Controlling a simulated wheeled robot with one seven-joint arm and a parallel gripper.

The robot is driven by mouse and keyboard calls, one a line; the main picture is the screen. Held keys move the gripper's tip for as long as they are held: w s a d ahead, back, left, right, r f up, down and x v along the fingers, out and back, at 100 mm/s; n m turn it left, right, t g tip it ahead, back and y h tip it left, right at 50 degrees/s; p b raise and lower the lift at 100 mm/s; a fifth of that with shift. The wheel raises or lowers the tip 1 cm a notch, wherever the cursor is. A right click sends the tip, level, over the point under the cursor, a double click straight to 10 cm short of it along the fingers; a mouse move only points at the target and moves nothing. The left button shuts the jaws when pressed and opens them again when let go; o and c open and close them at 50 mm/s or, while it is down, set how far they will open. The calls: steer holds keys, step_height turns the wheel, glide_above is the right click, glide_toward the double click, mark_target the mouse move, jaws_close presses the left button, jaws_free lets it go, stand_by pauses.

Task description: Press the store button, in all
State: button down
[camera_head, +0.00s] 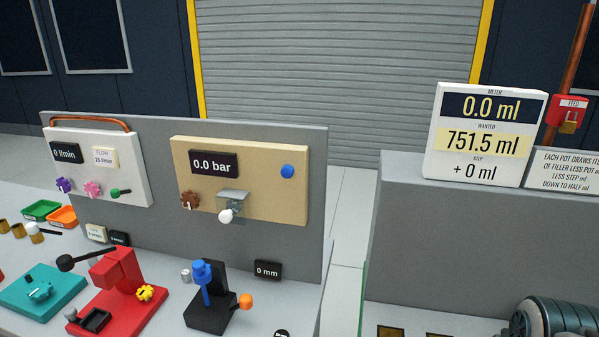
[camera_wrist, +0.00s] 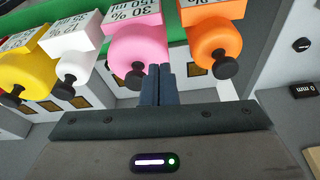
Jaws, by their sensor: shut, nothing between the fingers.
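No button with a readable "store" label shows in either view. A round blue button (camera_head: 287,171) sits on the tan panel (camera_head: 255,200), right of its "0.0 bar" display. The white meter (camera_head: 485,135) reads 0.0 ml, wanted 751.5 ml, step + 0 ml. My gripper (camera_wrist: 158,72) is shut and empty in the wrist view, with its fingertips near the pink pot (camera_wrist: 140,55). I cannot tell whether they touch it. My gripper is outside the head view.
Yellow (camera_wrist: 22,75), white (camera_wrist: 72,60) and orange (camera_wrist: 216,42) pots with black knobs flank the pink one. A red press (camera_head: 118,285), a teal fixture (camera_head: 42,292) and a black stand (camera_head: 210,312) crowd the left bench. A grey tank (camera_head: 560,318) lies at lower right.

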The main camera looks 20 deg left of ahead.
steer(key=shift+w, duration=0.1)
steer(key=w+a+r+n+t+y+b, duration=0.1)
steer(key=w+a+r+n+t, duration=0.25)
steer(key=w+a, duration=0.35)
steer(key=w+a+r+n+t+y+b, duration=0.1)
steer(key=w+a+r+n+t+y, duration=0.15)
steer(key=w+a+n, duration=0.45)
steer(key=s+a+r+n+y, duration=0.1)
steer(key=a+r+n+y, duration=0.4)
steer(key=a, duration=0.6)
steer(key=s+a+r+n+t+y+b, duration=0.1)
steer(key=a+r+n+y, duration=0.3)
steer(key=a, duration=0.8)
steer(key=shift+a+r+n+t+y, duration=0.2)
steer(key=shift+r+n+t+y, duration=0.15)
steer(key=shift+r+y, duration=0.25)
steer(key=shift+w, duration=0.15)
